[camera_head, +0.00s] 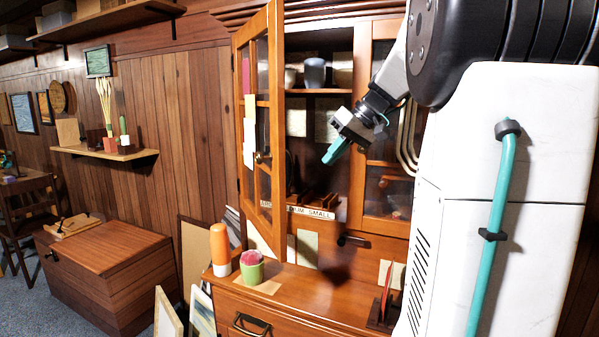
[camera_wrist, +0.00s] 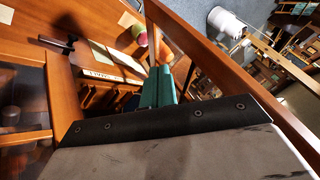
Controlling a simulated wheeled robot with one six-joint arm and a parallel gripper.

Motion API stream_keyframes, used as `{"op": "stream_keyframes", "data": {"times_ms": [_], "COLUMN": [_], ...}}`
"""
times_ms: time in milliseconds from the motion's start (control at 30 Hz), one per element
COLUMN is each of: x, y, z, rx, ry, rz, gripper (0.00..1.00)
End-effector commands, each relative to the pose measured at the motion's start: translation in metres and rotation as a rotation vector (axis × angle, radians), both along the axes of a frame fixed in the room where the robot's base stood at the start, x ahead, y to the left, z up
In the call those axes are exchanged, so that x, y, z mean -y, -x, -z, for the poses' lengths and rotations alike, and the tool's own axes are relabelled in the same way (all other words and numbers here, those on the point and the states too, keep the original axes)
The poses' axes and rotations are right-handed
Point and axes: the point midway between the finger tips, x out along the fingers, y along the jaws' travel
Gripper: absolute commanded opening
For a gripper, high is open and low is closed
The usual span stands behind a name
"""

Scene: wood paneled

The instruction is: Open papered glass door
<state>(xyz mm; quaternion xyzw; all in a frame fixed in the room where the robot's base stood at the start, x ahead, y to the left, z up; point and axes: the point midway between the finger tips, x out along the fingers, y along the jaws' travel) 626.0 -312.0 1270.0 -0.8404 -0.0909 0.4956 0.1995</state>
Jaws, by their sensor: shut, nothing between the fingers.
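The papered glass door (camera_head: 275,130) is the left door of a wooden cabinet. It stands swung well outward, with yellow and white papers on its panes and a small dark knob (camera_head: 262,157) near its middle. My gripper (camera_head: 330,156) has teal fingers, shut and empty. In the head view it is right of the door, in front of the uncovered left opening, and appears apart from the door. In the wrist view the shut fingers (camera_wrist: 158,88) lie beside a long wooden rail (camera_wrist: 205,50), which looks like the door's frame.
The right cabinet door (camera_head: 385,200) is closed, partly behind my arm. Cups (camera_head: 314,72) stand on the upper shelf. An orange-capped bottle (camera_head: 220,250) and a green pot (camera_head: 251,267) stand on the ledge below the open door. A wooden chest (camera_head: 105,265) stands at left.

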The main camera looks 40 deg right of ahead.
Motion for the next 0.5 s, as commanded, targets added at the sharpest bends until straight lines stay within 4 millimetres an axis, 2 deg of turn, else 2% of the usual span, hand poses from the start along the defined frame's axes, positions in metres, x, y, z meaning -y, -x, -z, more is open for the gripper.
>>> {"op": "stream_keyframes", "data": {"times_ms": [433,500], "x": [-0.035,-0.044], "y": [-0.044,-0.048], "z": [0.073,0.074], "rx": [-0.006,-0.002], "ry": [-0.003,0.0], "rz": [-0.004,-0.005], "gripper": [0.0,0.0]}}
